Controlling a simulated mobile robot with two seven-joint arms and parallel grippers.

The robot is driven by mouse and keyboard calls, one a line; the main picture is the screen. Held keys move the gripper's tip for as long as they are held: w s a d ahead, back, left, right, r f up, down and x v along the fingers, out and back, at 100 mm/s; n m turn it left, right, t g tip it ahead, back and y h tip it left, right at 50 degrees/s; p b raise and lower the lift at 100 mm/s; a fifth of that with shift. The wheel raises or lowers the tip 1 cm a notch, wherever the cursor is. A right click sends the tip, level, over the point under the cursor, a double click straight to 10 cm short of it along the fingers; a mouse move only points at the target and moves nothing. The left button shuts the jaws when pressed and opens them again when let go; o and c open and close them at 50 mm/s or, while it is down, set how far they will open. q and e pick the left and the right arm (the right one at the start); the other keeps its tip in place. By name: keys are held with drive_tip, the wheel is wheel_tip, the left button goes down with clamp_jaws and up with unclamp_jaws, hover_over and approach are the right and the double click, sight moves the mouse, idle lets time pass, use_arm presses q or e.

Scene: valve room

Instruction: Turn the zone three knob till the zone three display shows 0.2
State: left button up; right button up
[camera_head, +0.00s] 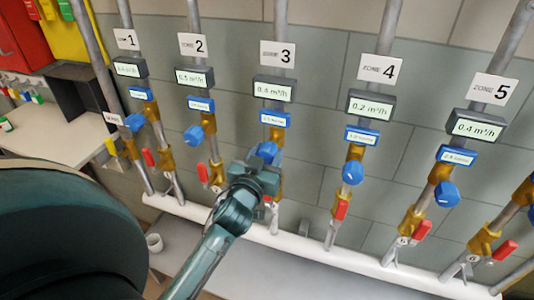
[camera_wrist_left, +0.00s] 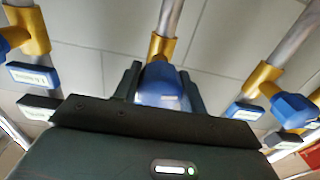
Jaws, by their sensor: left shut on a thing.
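The zone three knob (camera_head: 267,149) is blue and sits on a brass valve on the pipe below the zone 3 sign (camera_head: 278,54). The zone three display (camera_head: 274,89) appears to read 0.4 m³/h. My left gripper (camera_head: 264,158) is at the knob and hides part of it. In the left wrist view the knob (camera_wrist_left: 160,84) lies between the two dark fingers of my left gripper (camera_wrist_left: 159,88), which is shut on it. My right gripper is in neither view.
Neighbouring blue knobs stand on the zone 2 pipe (camera_head: 194,135) and the zone 4 pipe (camera_head: 352,172). Red-handled valves, such as the one under zone 4 (camera_head: 341,209), sit lower down. A white horizontal pipe (camera_head: 300,248) runs along the bottom. A beige counter (camera_head: 50,140) is at left.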

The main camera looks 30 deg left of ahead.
use_arm(q)
drive_tip(key=c, duration=0.3)
drive_tip(key=shift+r+m, duration=0.1)
drive_tip(key=shift+m, duration=0.2)
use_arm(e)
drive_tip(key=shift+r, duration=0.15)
use_arm(q)
drive_tip(key=shift+m+p, duration=0.4)
drive_tip(key=shift+m, duration=0.1)
drive_tip(key=m+p, duration=0.1)
drive_tip(key=m, duration=0.2)
drive_tip(key=shift+r, duration=0.1)
drive_tip(key=shift+a+m+p, duration=0.1)
drive_tip(key=shift+m+p, duration=0.45)
drive_tip(key=shift+m, duration=1.45)
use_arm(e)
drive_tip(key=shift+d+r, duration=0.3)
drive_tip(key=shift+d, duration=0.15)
